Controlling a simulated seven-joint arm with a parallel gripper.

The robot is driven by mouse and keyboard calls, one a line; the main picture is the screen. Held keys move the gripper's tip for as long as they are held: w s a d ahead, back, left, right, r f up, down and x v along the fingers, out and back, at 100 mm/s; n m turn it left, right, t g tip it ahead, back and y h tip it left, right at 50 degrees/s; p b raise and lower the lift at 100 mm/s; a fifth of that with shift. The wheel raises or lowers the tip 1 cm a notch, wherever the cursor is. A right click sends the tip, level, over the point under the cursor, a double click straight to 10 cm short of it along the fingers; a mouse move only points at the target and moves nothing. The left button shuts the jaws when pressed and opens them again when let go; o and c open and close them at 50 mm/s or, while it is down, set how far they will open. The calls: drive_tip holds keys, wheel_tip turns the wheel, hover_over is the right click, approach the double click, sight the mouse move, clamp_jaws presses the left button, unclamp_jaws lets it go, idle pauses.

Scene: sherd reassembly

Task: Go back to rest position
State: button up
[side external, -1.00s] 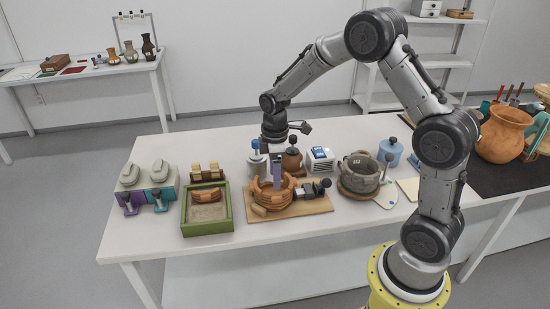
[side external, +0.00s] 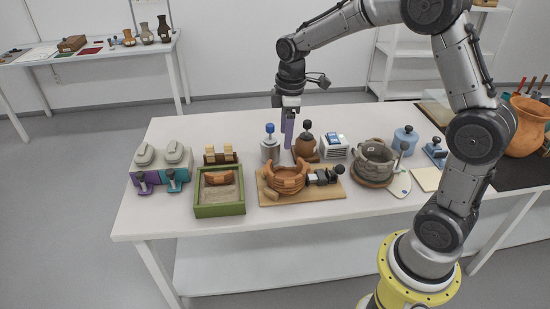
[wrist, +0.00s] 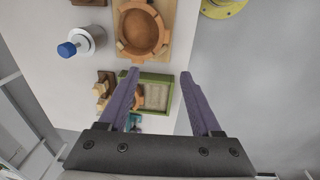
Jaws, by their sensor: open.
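My gripper (side external: 288,128) is raised above the back of the white table, behind the terracotta bowl. In the wrist view my gripper (wrist: 160,78) has its two purple fingers spread wide apart with nothing between them. The partly rebuilt terracotta bowl (side external: 287,180) sits on a wooden board (side external: 330,194), apart from my gripper. The bowl also shows at the top of the wrist view (wrist: 142,32). A green-framed sand tray (side external: 219,210) stands left of the board with a terracotta sherd (side external: 220,177) in it.
A grey bottle with a blue cap (side external: 269,146) and a brown jar (side external: 305,147) stand close below my gripper. A white box (side external: 334,147), a grey pot (side external: 373,160) and a blue jar (side external: 405,140) stand to the right. Purple and teal clamps (side external: 160,172) are at the left. The space above is clear.

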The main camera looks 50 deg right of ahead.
drive_tip(key=s+a+r+m+t, duration=0.2)
drive_tip(key=s+a+r+t, duration=0.3)
drive_tip(key=s+r, duration=0.75)
drive_tip(key=s+a+f+m, duration=0.2)
drive_tip(key=s+m, duration=0.4)
drive_tip(key=s, duration=0.5)
drive_tip(key=shift+s+a+f+m, duration=0.2)
drive_tip(key=shift+f+m, duration=0.2)
drive_tip(key=shift+f, duration=0.35)
